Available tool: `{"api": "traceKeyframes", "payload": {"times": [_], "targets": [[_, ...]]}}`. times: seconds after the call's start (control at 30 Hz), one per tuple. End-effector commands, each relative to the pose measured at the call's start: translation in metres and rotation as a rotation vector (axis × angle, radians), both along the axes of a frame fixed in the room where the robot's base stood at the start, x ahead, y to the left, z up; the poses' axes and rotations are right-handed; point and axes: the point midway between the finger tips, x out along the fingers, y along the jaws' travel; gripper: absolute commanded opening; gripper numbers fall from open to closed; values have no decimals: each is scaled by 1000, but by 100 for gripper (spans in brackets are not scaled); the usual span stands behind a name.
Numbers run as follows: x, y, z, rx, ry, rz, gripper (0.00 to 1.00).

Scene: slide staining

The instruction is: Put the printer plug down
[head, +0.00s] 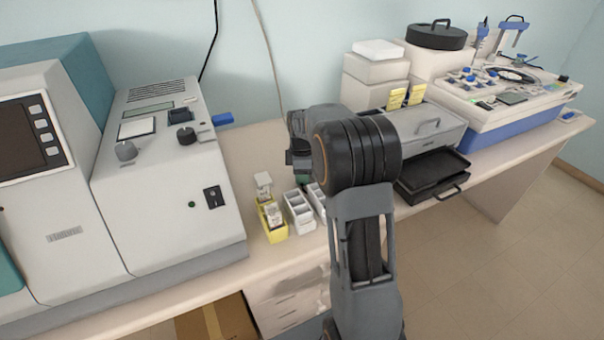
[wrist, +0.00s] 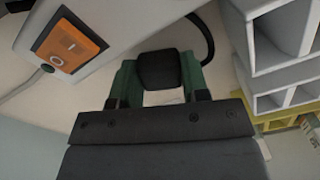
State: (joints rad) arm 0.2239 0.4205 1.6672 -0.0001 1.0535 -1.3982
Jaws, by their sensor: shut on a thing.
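The printer plug (wrist: 159,70) is a dark block with a black cable (wrist: 205,35) curving away at its right in the wrist view. My gripper (wrist: 160,82) has green fingers, shut on the plug from both sides. The pale bench top shows behind and between the fingers; I cannot tell whether the plug touches it. In the head view my gripper (head: 301,172) is over the bench, partly hidden by my arm, and the plug is not clear there.
A white housing with an orange rocker switch (wrist: 71,46) is close on the left in the wrist view. White slide racks (head: 299,213) and a yellow rack (head: 272,232) stand nearby. A large grey machine (head: 165,180) fills the left; a printer-like unit (head: 440,128) stands right.

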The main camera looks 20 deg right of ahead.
Motion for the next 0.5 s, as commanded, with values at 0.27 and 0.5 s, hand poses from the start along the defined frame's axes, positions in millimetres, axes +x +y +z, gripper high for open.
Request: {"api": "traceKeyframes", "payload": {"times": [0.27, 0.5], "targets": [[0, 0, -10, 0, 1, 0, 4], [0, 0, -9, 0, 1, 0, 53]]}}
